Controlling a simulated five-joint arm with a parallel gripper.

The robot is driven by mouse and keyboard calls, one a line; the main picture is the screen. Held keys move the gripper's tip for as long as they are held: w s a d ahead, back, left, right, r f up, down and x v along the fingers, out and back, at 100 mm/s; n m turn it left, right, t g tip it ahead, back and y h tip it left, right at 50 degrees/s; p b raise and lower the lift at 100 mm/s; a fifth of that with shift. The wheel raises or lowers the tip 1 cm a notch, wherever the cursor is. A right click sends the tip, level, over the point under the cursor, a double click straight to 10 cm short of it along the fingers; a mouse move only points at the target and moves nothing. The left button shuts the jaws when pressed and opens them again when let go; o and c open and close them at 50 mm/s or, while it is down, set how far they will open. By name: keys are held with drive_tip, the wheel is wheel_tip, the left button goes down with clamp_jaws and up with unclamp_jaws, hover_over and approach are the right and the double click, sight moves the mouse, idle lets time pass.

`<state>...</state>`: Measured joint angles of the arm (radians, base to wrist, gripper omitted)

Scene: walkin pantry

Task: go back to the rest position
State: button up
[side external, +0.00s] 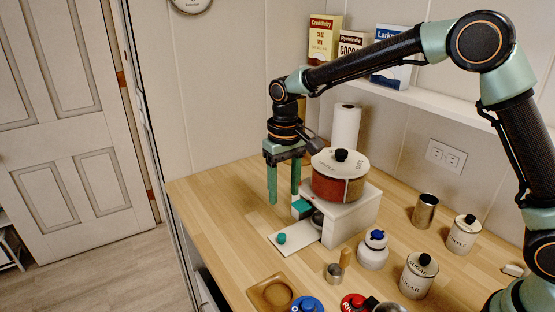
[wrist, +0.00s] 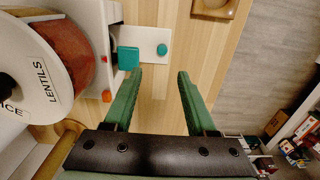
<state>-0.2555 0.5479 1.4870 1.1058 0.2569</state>
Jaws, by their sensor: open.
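My gripper (side external: 284,199) hangs pointing down above the wooden counter (side external: 225,200), just left of the white stand (side external: 352,218). In the wrist view its two green fingers (wrist: 159,74) are spread apart with only bare wood between them. It is open and holds nothing. A teal block (side external: 302,206) at the stand's front is close to the right finger; I cannot tell whether they touch. The block also shows in the wrist view (wrist: 128,58). A white plate (side external: 297,240) with a teal knob (side external: 281,238) extends from the stand.
A red-brown lidded canister (side external: 329,184) stands on the white stand. A paper roll (side external: 345,127) is behind. A white bottle (side external: 373,252), a sugar canister (side external: 418,278), a metal cup (side external: 424,211) and a wooden tray (side external: 255,292) stand around. The counter's left part is clear.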

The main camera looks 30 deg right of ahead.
drive_tip(key=s+d+r+t, duration=0.2)
drive_tip(key=s+d+r, duration=0.45)
drive_tip(key=r, duration=0.25)
drive_tip(key=s+d+r+t, duration=0.1)
drive_tip(key=s+d+t, duration=0.2)
drive_tip(key=s, duration=0.8)
drive_tip(key=shift+d+r+t, duration=0.3)
drive_tip(key=shift+d, duration=0.95)
